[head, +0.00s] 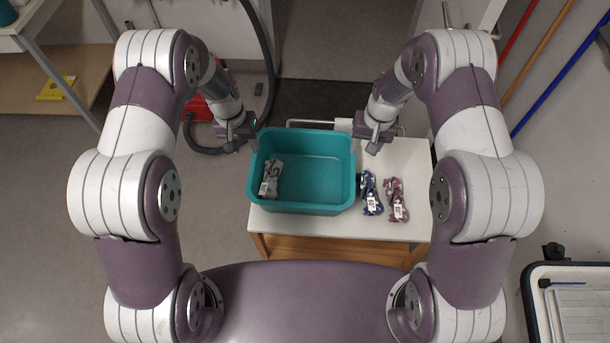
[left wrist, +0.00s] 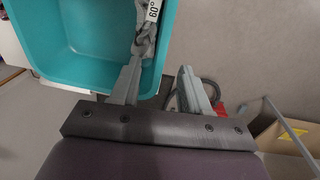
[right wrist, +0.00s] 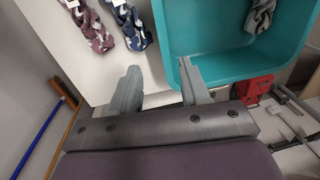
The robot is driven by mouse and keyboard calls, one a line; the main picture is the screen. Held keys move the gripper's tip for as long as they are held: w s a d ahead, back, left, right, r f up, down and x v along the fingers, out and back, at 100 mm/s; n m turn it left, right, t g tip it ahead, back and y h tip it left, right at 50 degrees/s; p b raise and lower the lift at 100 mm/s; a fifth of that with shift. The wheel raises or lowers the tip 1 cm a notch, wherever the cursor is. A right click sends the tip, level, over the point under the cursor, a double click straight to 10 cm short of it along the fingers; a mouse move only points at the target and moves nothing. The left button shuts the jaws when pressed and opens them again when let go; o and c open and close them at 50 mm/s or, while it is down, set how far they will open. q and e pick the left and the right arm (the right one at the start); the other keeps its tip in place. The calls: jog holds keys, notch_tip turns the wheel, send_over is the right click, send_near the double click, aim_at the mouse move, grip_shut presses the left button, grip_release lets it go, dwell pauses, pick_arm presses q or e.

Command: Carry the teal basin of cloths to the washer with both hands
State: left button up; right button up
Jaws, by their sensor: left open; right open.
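The teal basin (head: 312,180) stands upright on a white-topped table (head: 400,228), with a grey cloth (head: 271,180) in its left part. A blue cloth (head: 370,194) and a maroon cloth (head: 396,199) lie on the table right of it. My left gripper (head: 243,146) is open at the basin's left far corner; in the left wrist view its fingers (left wrist: 160,85) appear either side of the rim. My right gripper (head: 369,147) is open at the right far side; in the right wrist view its fingers (right wrist: 160,85) also flank the rim. Contact cannot be told. No washer is recognisable.
A red object (head: 200,108) and a dark hose (head: 266,60) are on the left beyond the basin. A shelf with a yellow item (head: 57,88) stands far left. Coloured poles (head: 550,70) lean at the right. A white-topped unit (head: 575,300) stands near right.

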pick_arm(q)
send_over(252, 166)
jog(key=a, duration=0.1)
notch_tip(252, 166, down, 4)
pick_arm(e)
jog(key=f, duration=0.1)
jog(key=a+f, duration=0.1)
jog(key=f, duration=0.2)
jog(key=shift+w+a, duration=0.3)
pick_arm(q)
jog(key=f, duration=0.6)
jog(key=d+f, duration=0.1)
jog(key=f, duration=0.1)
jog(key=shift+d+f, duration=0.1)
jog(key=shift+f, duration=0.3)
pick_arm(e)
jog(key=f, duration=0.8)
jog(key=shift+a+f, duration=0.25)
pick_arm(q)
grip_shut()
pick_arm(e)
grip_shut()
